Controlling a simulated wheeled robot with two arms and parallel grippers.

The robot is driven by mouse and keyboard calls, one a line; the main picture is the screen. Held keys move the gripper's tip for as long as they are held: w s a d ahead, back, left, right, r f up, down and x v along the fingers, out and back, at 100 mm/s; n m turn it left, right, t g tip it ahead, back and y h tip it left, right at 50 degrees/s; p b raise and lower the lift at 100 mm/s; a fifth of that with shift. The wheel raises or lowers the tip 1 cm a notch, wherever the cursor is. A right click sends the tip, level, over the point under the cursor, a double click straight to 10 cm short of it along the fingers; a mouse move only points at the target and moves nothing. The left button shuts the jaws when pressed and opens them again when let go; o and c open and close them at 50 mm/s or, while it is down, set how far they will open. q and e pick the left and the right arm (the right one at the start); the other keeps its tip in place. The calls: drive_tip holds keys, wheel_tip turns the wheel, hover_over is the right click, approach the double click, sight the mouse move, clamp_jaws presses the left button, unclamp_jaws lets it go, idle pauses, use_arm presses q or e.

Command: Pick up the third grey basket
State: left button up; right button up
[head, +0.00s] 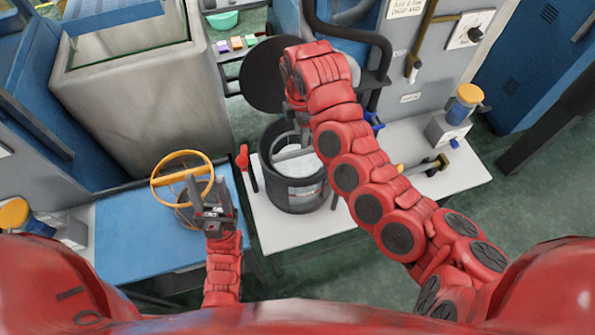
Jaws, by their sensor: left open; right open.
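A dark grey round tub (300,197) stands upright on a white table and may be the grey basket. A light bar crosses its mouth and something white is inside. A yellow-rimmed basket (182,154) with a see-through, greyish body stands on the blue table; no order of baskets is readable. My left gripper (208,190) is open at the near side of the yellow-rimmed basket, overlapping it in view; I cannot tell whether they touch. My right gripper (294,103) is open above the far side of the tub, its fingers mostly hidden by my red wrist.
A black round disc (270,75) stands behind the tub. Machines with hoses and a valve (413,70) line the back. A grey bin (140,100) stands at the left.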

sight(299, 151)
drive_tip(key=f+p, duration=0.1)
drive_tip(key=f, duration=0.3)
drive_tip(key=f+p, duration=0.2)
drive_tip(key=f, duration=0.2)
drive_tip(key=shift+w+a, duration=0.1)
drive_tip(key=shift+w, duration=0.1)
drive_tip(key=shift+w+a+f, duration=0.1)
drive_tip(key=shift+w+f, duration=0.1)
drive_tip(key=shift+f, duration=0.7)
drive_tip(key=shift+w+a+f+p, duration=0.15)
drive_tip(key=shift+f+p, duration=0.15)
drive_tip(key=shift+f, duration=0.85)
drive_tip(key=shift+w+f+p, duration=0.1)
drive_tip(key=shift+f+p, duration=0.2)
drive_tip(key=shift+f, duration=0.8)
clamp_jaws()
